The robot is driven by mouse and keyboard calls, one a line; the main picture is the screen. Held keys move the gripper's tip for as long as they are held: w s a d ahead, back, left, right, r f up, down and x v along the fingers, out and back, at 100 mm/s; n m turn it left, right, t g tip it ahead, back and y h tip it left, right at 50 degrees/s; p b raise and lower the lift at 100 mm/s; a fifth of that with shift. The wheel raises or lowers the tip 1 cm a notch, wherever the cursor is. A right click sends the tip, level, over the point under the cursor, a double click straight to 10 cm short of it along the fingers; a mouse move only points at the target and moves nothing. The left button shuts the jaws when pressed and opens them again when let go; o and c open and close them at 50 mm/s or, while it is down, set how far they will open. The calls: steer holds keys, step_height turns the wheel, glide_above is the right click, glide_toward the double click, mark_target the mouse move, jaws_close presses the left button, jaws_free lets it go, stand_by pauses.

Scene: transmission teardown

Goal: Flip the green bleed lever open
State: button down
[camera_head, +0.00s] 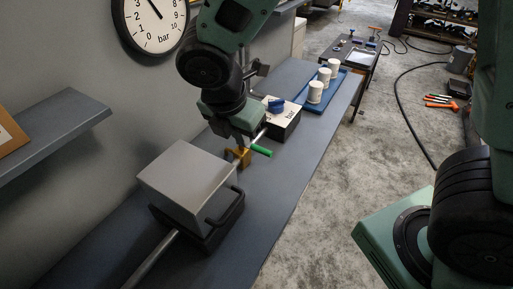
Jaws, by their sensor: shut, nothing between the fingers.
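The green bleed lever (261,149) is a short green handle beside a brass-coloured fitting (241,155) on the grey bench. It points to the right and slightly down in the picture. My gripper (256,138) is shut and empty, just above and beside the lever. Its fingertips are small here, and I cannot tell whether they touch the lever. My wrist hides part of the area behind the fitting.
A grey box (186,182) on a dark base with a black handle stands nearer on the bench (283,180). Behind are a dark block with a white top (291,113) and a blue knob (276,105), and a blue tray (327,101) with white cups. A gauge (152,20) and shelf (50,135) are on the wall.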

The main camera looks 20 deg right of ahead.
mark_target(256, 148)
steer(key=shift+f, duration=0.1)
steer(key=w+d+f, duration=0.2)
steer(key=f, duration=0.3)
steer(key=w+d+f+p, duration=0.1)
steer(key=w+d+f, duration=0.1)
steer(key=f, duration=0.3)
steer(key=shift+d, duration=0.8)
steer(key=shift+f, duration=0.1)
steer(key=shift+w+p, duration=0.1)
steer(key=shift+p, duration=0.25)
